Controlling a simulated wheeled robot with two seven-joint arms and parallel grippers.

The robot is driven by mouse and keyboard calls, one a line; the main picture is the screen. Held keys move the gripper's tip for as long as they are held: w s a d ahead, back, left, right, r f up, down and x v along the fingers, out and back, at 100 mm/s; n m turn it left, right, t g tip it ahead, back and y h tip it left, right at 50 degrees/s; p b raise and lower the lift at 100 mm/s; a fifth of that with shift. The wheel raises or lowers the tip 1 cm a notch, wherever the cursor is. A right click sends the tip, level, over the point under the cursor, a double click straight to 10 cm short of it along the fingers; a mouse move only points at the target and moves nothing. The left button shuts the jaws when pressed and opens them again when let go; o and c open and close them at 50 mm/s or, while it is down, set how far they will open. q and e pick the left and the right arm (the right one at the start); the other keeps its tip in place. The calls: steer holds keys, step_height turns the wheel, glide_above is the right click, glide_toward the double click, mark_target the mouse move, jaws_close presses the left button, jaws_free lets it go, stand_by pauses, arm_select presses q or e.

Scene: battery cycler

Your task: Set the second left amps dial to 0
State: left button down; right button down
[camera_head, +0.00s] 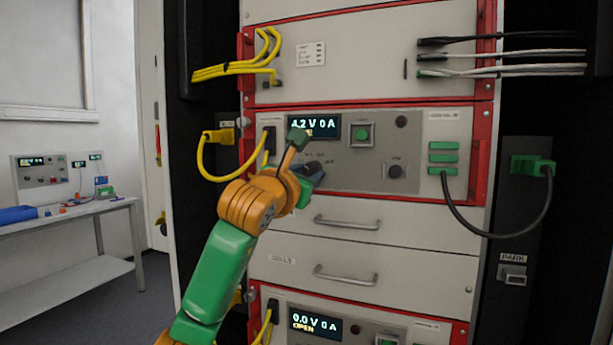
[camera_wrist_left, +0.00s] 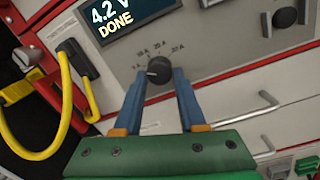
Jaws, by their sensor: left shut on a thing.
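The amps dial (camera_wrist_left: 158,66) is a dark round knob with a pointer mark, on a grey panel with an amp scale printed around it. In the left wrist view my left gripper (camera_wrist_left: 160,80) has one blue finger on each side of the knob and is shut on it. In the head view the left gripper (camera_head: 306,156) is at the upper unit's panel and hides this dial. The unit's display (camera_head: 313,126) reads 4.2 V 0 A; in the left wrist view the display (camera_wrist_left: 125,18) also shows DONE. My right gripper is in neither view.
Another dark knob (camera_head: 396,171) and a green button (camera_head: 361,133) sit right of the gripper. A yellow cable (camera_head: 205,165) loops at the left. Drawer handles (camera_head: 347,222) stick out below. A lower unit's display (camera_head: 314,322) reads 0.0 V 0 A, OPEN.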

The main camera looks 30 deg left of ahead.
arm_select(q)
steer(key=shift+r, duration=0.2)
stand_by(0.3)
steer(key=c, duration=0.8)
jaws_free()
steer(key=shift+c, duration=0.2)
steer(key=o, duration=0.4)
steer(key=shift+c, duration=0.2)
steer(key=shift+w+f, duration=0.1)
steer(key=shift+f, duration=0.05)
steer(key=shift+s+f, duration=0.1)
steer(key=shift+s, duration=0.15)
steer(key=b+v, duration=0.3)
steer(key=v, duration=0.3)
steer(key=shift+s, duration=0.3)
